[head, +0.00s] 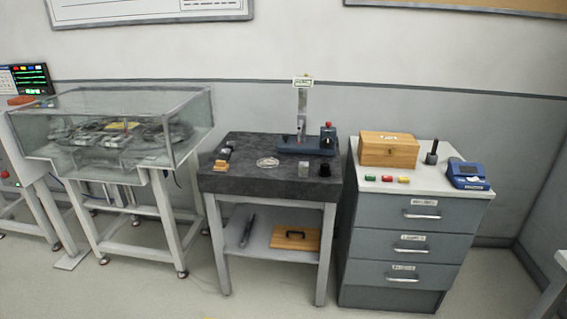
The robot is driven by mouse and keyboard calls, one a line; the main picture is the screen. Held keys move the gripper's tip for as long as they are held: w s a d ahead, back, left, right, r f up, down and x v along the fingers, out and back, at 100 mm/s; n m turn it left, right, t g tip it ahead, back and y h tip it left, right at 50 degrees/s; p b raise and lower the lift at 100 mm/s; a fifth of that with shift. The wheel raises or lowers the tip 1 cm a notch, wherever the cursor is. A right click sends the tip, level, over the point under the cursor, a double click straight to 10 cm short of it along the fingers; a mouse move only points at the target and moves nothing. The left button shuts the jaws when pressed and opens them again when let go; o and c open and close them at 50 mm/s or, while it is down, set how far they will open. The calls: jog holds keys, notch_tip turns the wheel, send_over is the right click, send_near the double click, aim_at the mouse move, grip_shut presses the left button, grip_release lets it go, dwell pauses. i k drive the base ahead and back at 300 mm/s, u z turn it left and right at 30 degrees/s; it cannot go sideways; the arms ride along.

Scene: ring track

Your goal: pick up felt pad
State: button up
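I cannot pick out the felt pad with certainty; everything is small and far off. On the dark stone-topped table (262,184) lie a small tan block (221,166), a dark item behind it (225,153), a flat pale ring-like piece (267,162), a grey block (304,170) and a small black piece (324,171). On the drawer cabinet's white top lie small green (371,178), red (387,179) and yellow (403,180) pieces. My gripper is not in view.
A blue stand (300,145) with an upright column is at the table's back. The cabinet (400,242) carries a wooden box (388,149) and a blue device (467,175). A glass-walled case (95,150) stands left. The floor in front is mostly clear.

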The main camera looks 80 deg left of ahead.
aim_at(221, 165)
jog(key=u, duration=3.2)
